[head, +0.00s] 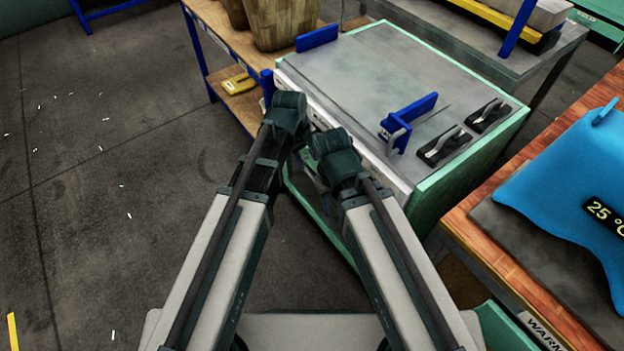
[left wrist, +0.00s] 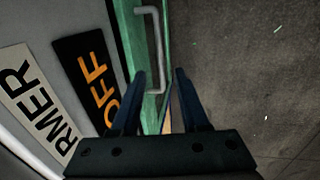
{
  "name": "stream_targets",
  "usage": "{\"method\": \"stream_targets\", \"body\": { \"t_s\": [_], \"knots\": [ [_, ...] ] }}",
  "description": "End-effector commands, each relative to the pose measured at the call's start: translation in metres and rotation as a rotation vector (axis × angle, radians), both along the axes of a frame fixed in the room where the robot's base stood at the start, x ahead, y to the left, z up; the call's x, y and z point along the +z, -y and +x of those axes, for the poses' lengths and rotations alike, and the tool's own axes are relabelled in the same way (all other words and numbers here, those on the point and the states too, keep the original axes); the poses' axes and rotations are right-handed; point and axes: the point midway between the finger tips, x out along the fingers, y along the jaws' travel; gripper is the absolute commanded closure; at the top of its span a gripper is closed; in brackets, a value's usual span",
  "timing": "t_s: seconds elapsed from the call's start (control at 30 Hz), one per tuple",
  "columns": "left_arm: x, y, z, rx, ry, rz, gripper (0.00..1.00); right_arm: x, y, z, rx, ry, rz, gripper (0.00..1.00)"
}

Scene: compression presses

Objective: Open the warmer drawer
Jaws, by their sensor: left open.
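The warmer's front fills the left of the left wrist view, with a pale label (left wrist: 35,105) ending in "RMER" and a black display (left wrist: 92,80) reading OFF in orange. Beside it is a green drawer front (left wrist: 128,35) with a grey bar handle (left wrist: 159,50). My left gripper (left wrist: 159,75) is open, with its dark blue fingers on either side of the handle's near end. I cannot tell whether they touch it. In the head view, a green-framed cabinet with a steel top (head: 400,75) stands beyond my arms, whose wrists reach its front edge. The right gripper is hidden behind its wrist.
Blue stands and small black levered devices (head: 445,146) sit on the steel top. A wooden bench (head: 480,205) with a blue cover (head: 560,185) is at right. A wooden shelf (head: 225,30) with brown bins (head: 285,25) stands behind. Floor (head: 100,180) at left is open.

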Motion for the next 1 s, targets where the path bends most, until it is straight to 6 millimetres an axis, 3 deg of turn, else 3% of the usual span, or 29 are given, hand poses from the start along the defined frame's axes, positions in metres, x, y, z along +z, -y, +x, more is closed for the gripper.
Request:
{"method": "stream_targets", "body": {
  "t_s": [0.03,0.5,0.93,1.0],
  "knots": [
    [-0.015,0.001,0.001,0.0,0.0,0.0,0.55,-0.015,0.0,0.0,0.0,0.0,0.0,0.5],
    [-0.078,0.012,0.009,-0.001,0.0,0.0,0.55,-0.078,0.0,0.0,0.001,0.001,-0.002,0.5],
    [-0.085,0.014,0.01,-0.001,0.0,0.0,0.55,-0.085,0.001,0.0,0.001,0.002,-0.005,0.5],
    [-0.085,0.014,0.01,-0.001,0.0,0.0,0.64,-0.085,0.001,0.0,0.001,0.002,-0.005,0.5]
  ]
}}
